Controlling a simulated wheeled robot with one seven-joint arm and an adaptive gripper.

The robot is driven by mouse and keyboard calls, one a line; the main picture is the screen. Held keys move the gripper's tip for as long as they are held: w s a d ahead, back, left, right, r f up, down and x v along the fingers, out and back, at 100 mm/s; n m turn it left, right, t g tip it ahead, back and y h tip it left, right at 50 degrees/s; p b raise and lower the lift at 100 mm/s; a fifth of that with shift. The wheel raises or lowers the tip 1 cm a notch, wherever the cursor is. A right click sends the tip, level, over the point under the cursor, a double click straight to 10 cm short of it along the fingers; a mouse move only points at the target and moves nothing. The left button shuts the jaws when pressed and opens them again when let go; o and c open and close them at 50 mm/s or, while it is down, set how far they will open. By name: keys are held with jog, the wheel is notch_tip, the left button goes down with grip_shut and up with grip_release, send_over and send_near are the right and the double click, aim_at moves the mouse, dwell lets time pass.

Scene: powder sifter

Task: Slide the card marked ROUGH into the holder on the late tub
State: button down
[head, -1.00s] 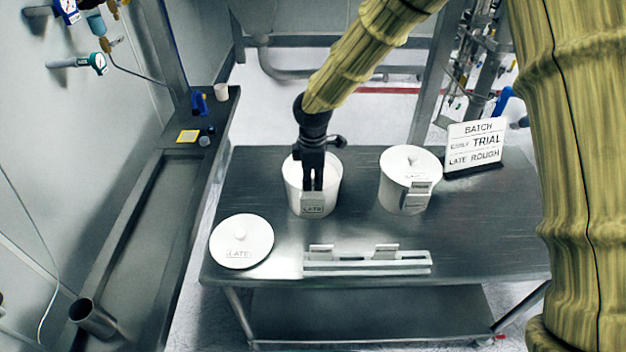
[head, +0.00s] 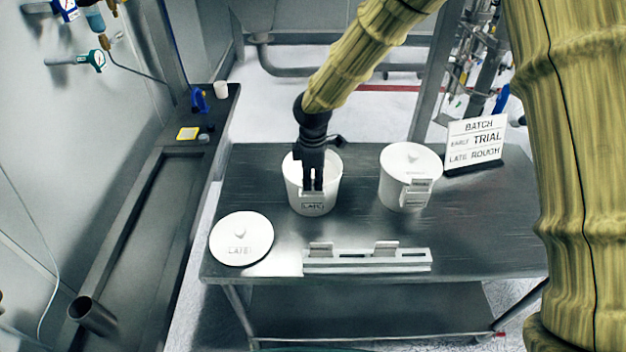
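The late tub (head: 331,190) is an open white tub, upright on the steel table, with a LATE label (head: 312,206) low on its front. My gripper (head: 312,187) points down at the front of this tub, just above the label. Two dark fingertips show with a light strip between them. I cannot tell whether they clasp a card, and the holder is mostly hidden behind them. No card can be read as ROUGH; two pale cards (head: 321,247) (head: 385,246) stand in the white rack (head: 367,267), their faces unreadable.
A lidded white tub (head: 396,184) with a card holder (head: 416,191) stands to the right. A lid marked LATE (head: 241,252) lies front left. A sign (head: 476,142) reads BATCH, EARLY TRIAL, LATE ROUGH. The table's right front is clear.

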jog(key=shift+f, duration=0.45)
jog(key=c, duration=1.6)
grip_release()
jog(key=shift+o, duration=0.2)
jog(key=shift+r, duration=0.1)
